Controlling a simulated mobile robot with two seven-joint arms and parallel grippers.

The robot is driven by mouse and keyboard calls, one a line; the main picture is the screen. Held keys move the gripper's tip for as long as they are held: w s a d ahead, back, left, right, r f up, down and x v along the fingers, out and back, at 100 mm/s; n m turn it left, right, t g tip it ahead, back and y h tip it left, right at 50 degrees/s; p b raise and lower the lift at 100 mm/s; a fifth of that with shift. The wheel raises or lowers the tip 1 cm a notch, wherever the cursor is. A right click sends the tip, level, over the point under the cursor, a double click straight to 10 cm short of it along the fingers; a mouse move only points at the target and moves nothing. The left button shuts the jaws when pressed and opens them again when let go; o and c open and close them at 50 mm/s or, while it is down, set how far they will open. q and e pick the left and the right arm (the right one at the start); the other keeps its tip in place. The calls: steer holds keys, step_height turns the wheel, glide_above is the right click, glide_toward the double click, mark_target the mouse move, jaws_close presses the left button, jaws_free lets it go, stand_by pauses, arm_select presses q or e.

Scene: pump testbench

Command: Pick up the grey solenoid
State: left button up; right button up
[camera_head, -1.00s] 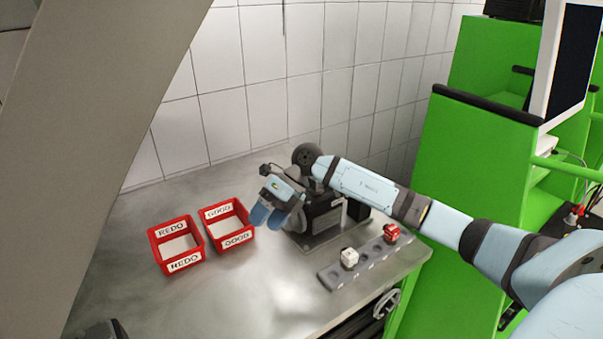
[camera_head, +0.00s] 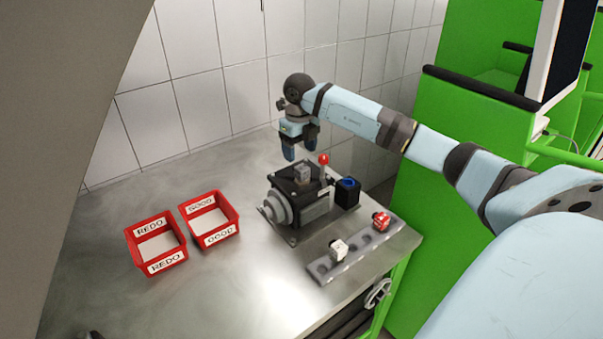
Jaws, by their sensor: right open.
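The grey solenoid (camera_head: 303,173) is a small grey block on top of the dark pump unit (camera_head: 283,187) at the middle of the bench. My right gripper (camera_head: 301,153) points down just above it, its two blue fingers apart with nothing between them. The fingertips look a little above and behind the solenoid; the exact gap is hard to judge. My left gripper cannot be made out.
A rail on the bench (camera_head: 322,271) holds a white block (camera_head: 338,249) and a red block (camera_head: 381,221). A red-knobbed lever (camera_head: 323,160) stands beside the solenoid. Red REDO (camera_head: 167,262) and GOOD (camera_head: 222,236) bins stand left. The bench front (camera_head: 225,300) is clear.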

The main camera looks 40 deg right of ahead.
mark_target(301, 166)
steer(key=shift+s+f+p, duration=0.1)
steer(key=shift+f+p, duration=0.25)
steer(key=shift+f, duration=0.25)
step_height(301, 166, down, 4)
steer(key=shift+d+r+p, duration=0.1)
steer(key=shift+r+p, duration=0.1)
steer(key=shift+p, duration=0.45)
steer(key=shift+f, duration=0.35)
steer(key=c, duration=1.1)
